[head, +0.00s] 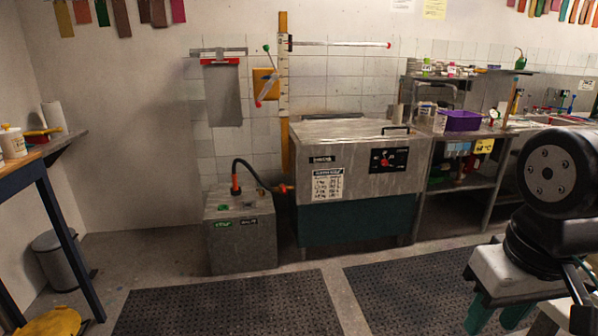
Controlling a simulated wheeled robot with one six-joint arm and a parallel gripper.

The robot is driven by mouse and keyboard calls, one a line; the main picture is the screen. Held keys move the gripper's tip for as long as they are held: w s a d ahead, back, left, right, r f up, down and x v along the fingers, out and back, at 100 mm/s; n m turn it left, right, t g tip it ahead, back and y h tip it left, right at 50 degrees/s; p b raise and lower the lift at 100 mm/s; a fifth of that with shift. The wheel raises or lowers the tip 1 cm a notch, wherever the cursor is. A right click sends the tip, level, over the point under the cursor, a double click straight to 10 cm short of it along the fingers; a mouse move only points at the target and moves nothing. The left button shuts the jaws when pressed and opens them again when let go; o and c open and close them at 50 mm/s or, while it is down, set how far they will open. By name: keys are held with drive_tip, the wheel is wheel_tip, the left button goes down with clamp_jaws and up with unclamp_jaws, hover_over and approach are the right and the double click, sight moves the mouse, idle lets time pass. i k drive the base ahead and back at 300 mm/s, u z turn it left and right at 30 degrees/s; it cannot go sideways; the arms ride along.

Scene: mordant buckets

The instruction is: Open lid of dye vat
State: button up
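The dye vat (362,185) is a steel box with a dark teal lower part, standing against the tiled wall in the middle of the view. Its flat steel lid (340,129) lies down over the top and looks shut. A black bar handle (395,130) sits on the lid near its right end. My gripper (498,312) seems to be the pale part with teal pieces at the lower right, below a black arm joint. It is well in front and to the right of the vat, apart from it. Its fingertips are cut off by the lower edge.
A smaller steel box (241,238) with a black hose stands left of the vat. A steel shelf unit with a purple bin (458,121) adjoins its right side. Dark floor mats (230,307) lie in front, with clear floor. A blue-legged table (62,235) is at left.

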sight(311, 128)
drive_tip(key=u, duration=0.05)
drive_tip(key=i, duration=1.95)
drive_tip(key=z, duration=0.55)
drive_tip(key=i, duration=2.15)
drive_tip(key=z, duration=0.45)
